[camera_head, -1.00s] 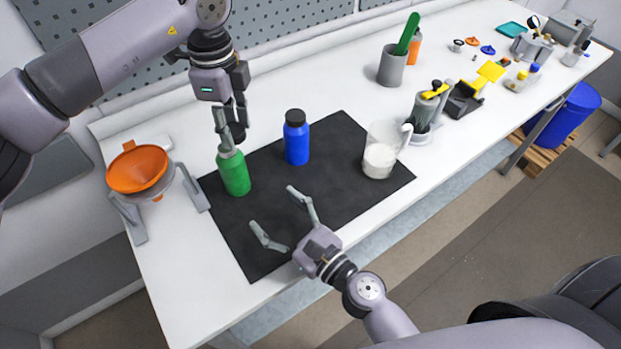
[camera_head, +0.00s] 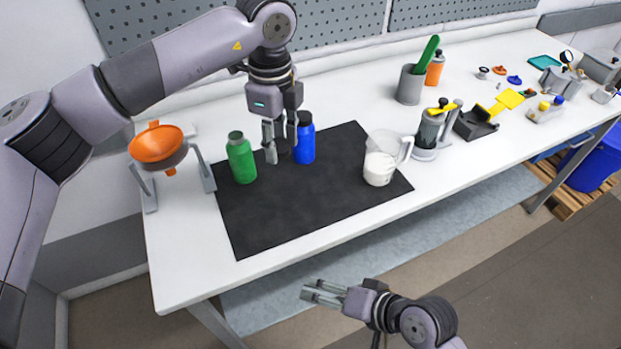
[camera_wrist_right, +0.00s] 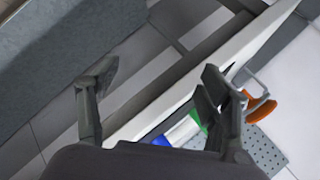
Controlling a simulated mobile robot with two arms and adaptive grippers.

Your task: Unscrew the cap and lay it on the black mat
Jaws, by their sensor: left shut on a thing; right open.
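The green bottle (camera_head: 241,160) stands upright at the left of the black mat (camera_head: 300,208), with no black cap on its neck. The blue bottle (camera_head: 304,143) stands to its right with a dark cap on. My left gripper (camera_head: 280,152) is between the two bottles, pointing down, shut on a small black cap (camera_head: 284,153) that its fingers partly hide. The cap is low over the mat; I cannot tell whether it touches. My right gripper (camera_head: 312,291) is open and empty, off the table's front edge; its spread fingers show in the right wrist view (camera_wrist_right: 150,95).
An orange funnel (camera_head: 157,146) in a grey stand is left of the mat. A clear jug (camera_head: 381,165) with white contents stands at the mat's right. The mat's front and middle are bare. A grey cup (camera_head: 410,86) and several small items stand farther right.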

